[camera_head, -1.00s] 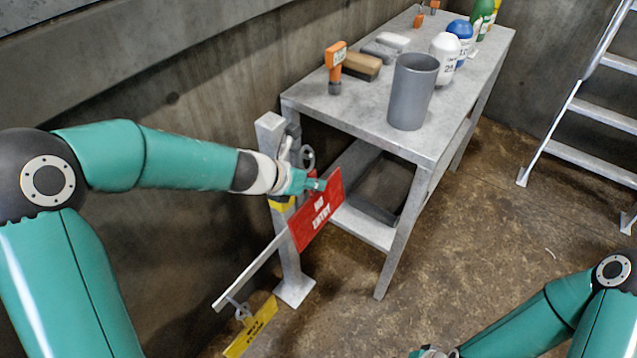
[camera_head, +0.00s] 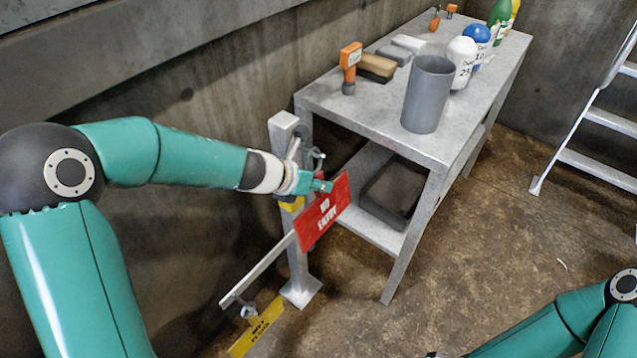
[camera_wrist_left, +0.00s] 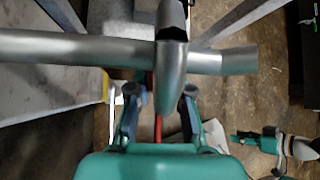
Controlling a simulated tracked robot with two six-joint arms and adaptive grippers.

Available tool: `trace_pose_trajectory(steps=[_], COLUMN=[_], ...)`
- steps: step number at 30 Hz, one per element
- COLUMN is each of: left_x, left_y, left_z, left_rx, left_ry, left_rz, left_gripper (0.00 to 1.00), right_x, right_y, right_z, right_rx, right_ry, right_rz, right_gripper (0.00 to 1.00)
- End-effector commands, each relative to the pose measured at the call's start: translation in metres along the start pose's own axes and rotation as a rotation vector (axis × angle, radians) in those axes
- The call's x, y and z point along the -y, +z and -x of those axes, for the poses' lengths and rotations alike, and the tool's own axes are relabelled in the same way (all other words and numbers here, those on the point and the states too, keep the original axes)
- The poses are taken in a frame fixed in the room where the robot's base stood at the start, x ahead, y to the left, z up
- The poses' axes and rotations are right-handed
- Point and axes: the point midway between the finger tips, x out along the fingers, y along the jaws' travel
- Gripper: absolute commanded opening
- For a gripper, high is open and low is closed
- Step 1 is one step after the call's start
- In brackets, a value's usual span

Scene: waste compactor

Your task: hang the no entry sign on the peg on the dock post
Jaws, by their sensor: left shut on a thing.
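The red no entry sign (camera_head: 324,214) is held tilted in front of the dock post, its white lettering facing the head camera. My left gripper (camera_head: 318,186) is shut on its upper part. In the left wrist view the sign shows only as a thin red edge (camera_wrist_left: 157,128) between the fingers (camera_wrist_left: 158,104). The grey dock post (camera_head: 296,262) stands behind the sign. A curved grey piece (camera_head: 316,157) shows near its top; the wrist view has a grey tube (camera_wrist_left: 80,48) close ahead. I cannot tell whether the sign touches the peg. My right gripper (camera_wrist_left: 246,138) appears small.
A grey table (camera_head: 380,115) beside the post carries a grey cylinder (camera_head: 428,95), bottles and tools. A ladder (camera_head: 600,150) stands at right.

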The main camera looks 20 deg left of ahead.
Motion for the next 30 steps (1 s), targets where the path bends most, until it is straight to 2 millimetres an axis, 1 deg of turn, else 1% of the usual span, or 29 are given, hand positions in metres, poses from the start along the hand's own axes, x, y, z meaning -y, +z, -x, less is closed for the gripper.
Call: trace_pose_trajectory(steps=[1, 2, 6, 7, 16, 20, 23, 26, 30], left_x=[0.000, 0.000, 0.000, 0.000, 0.001, 0.001, 0.000, 0.000, 0.000], left_y=[0.000, 0.000, 0.000, 0.000, -0.001, 0.000, 0.001, 0.001, 0.001], left_z=[0.000, 0.000, 0.000, 0.000, 0.000, 0.004, 0.012, 0.024, 0.047], left_rx=[-0.001, -0.001, -0.001, -0.001, -0.002, 0.001, 0.001, 0.002, 0.004], left_ry=[0.000, 0.000, -0.001, -0.001, -0.001, -0.001, -0.001, 0.000, 0.001], left_rz=[0.000, 0.000, 0.000, 0.000, -0.001, -0.002, -0.003, -0.002, -0.003], left_gripper=[0.00, 0.23, 0.47, 0.49, 0.49, 0.49, 0.49, 0.49, 0.49], right_x=[0.000, 0.000, 0.000, 0.000, 0.000, 0.000, 0.000, 0.000, 0.000], right_y=[0.000, 0.000, 0.000, 0.000, 0.000, 0.000, 0.000, 0.000, 0.000], right_z=[0.000, 0.000, 0.000, 0.000, 0.000, 0.001, 0.001, 0.001, 0.001], right_rx=[0.000, 0.000, 0.000, 0.000, 0.000, 0.000, 0.000, 0.000, 0.000], right_ry=[0.000, 0.000, 0.000, 0.000, 0.000, 0.000, 0.000, 0.000, 0.000], right_rz=[0.000, 0.000, 0.000, 0.000, 0.000, 0.000, 0.000, 0.000, 0.000], right_gripper=[0.40, 0.40, 0.40, 0.40, 0.40, 0.40, 0.40, 0.40, 0.40])
